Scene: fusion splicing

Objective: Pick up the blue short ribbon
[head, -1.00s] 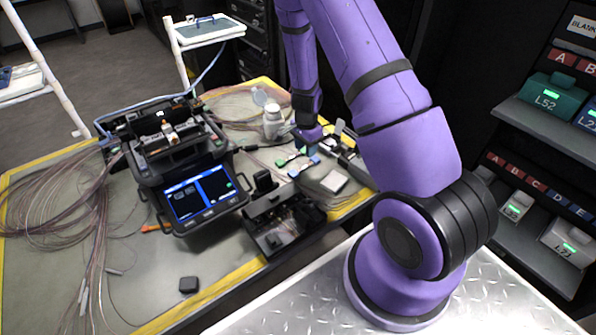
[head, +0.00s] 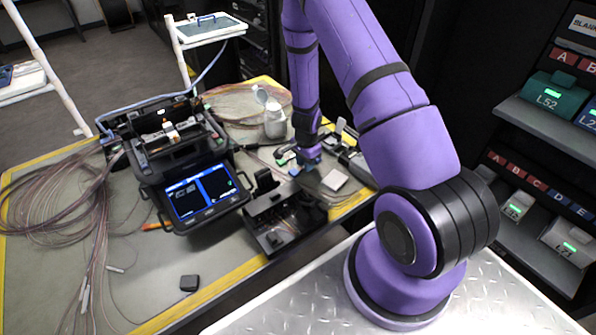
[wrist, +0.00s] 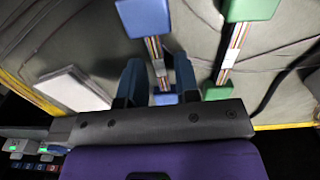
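The blue short ribbon (wrist: 154,48) shows in the wrist view as a striped multicoloured strip with a pale band, between a large blue end block (wrist: 145,16) at the top and another blue block (wrist: 165,98) lower down. My gripper (wrist: 156,68) is open, with one finger on each side of the strip. I see a gap at both sides and nothing gripped. In the head view my gripper (head: 308,161) is low over the mat, and it hides most of the ribbon; a blue end (head: 295,171) shows just left of it.
A similar ribbon with green end blocks (wrist: 250,9) lies close to the right in the wrist view. A white pad (wrist: 72,88) is at the left. In the head view, a black splicer with a screen (head: 205,191), a black open holder (head: 285,215) and a white bottle (head: 274,122) stand nearby.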

